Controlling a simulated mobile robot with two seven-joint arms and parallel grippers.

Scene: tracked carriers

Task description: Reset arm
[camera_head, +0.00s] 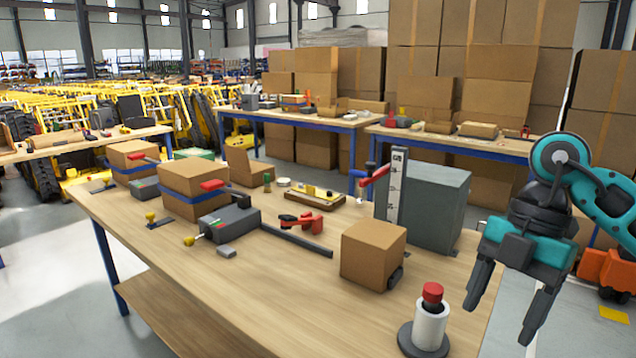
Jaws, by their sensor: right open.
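My right gripper (500,322) hangs at the right side of the head view, at the end of my teal and dark grey arm. Its two dark fingers point down and stand apart, with nothing between them. It is at the right end of the wooden workbench (290,285), right of a white cylinder with a red top (431,318) on a dark round base. The fingers look clear of that cylinder; their height over the bench or floor is hard to tell. My left gripper and arm are not in view.
A cardboard box (373,251), a grey block (425,205) with an upright scale, a grey tool with a long bar (232,222) and a strapped box (195,187) stand on the bench. Orange tracked carrier (605,268) stands at right. The bench's front left is bare.

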